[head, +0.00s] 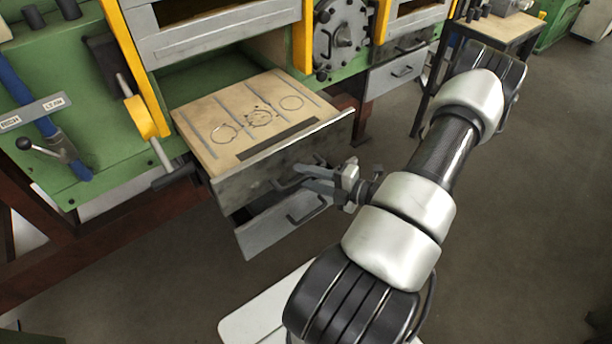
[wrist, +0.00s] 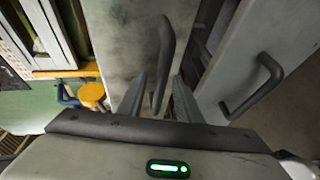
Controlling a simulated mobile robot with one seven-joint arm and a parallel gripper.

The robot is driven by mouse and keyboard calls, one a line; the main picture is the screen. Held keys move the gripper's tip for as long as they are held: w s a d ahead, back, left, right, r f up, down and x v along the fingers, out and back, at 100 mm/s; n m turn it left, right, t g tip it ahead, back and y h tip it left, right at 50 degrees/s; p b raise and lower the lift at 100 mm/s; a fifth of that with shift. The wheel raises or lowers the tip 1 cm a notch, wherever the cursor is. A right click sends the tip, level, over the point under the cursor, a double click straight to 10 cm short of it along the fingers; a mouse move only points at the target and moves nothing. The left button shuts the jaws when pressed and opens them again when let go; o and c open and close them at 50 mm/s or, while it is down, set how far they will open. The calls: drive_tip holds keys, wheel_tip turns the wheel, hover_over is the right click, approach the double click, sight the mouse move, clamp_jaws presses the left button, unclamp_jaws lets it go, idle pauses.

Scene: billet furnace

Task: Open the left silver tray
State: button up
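The left silver tray (head: 245,184) is a grey metal drawer with a beige inside, and it stands pulled well out from the green machine. Its dark bar handle (wrist: 167,47) shows in the wrist view on the worn grey front. My gripper (head: 308,180) is at this front, on its right part. In the wrist view my gripper (wrist: 160,88) has its two fingers apart, with the handle's lower end between them. Gaps show beside the bar, so I see no firm grip. The arm's end hides little of the tray in the head view.
A lower grey drawer (head: 268,232) with its own handle (head: 308,207) also sticks out just below. A yellow-collared lever (head: 140,118) stands left of the tray. Open floor (head: 520,220) lies right.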

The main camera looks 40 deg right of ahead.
drive_tip(key=v, duration=1.7)
drive_tip(key=shift+s+d, duration=0.15)
drive_tip(key=w+a+r+n+g+y+p, duration=0.1)
drive_tip(key=w+a+r+n+g, duration=0.3)
drive_tip(key=a+r+n+g, duration=0.7)
drive_tip(key=w+a+r+n+g+y+p, duration=0.1)
drive_tip(key=w+a+r+n+g+p, duration=0.2)
drive_tip(key=a+r+n, duration=0.95)
drive_tip(key=s+a+r+n+t+h+p, duration=0.2)
drive_tip(key=r+n+h, duration=0.2)
drive_tip(key=n, duration=0.9)
drive_tip(key=s+a+r+n+t+h+p, duration=0.1)
drive_tip(key=s+a+r+n+t+h, duration=0.1)
drive_tip(key=r+n, duration=0.7)
drive_tip(key=a+n+t+h, duration=0.1)
drive_tip(key=n+h, duration=0.1)
drive_tip(key=n, duration=0.2)
drive_tip(key=shift+r+h+p, duration=0.3)
drive_tip(key=shift+r+p, duration=0.05)
drive_tip(key=shift+p, duration=0.05)
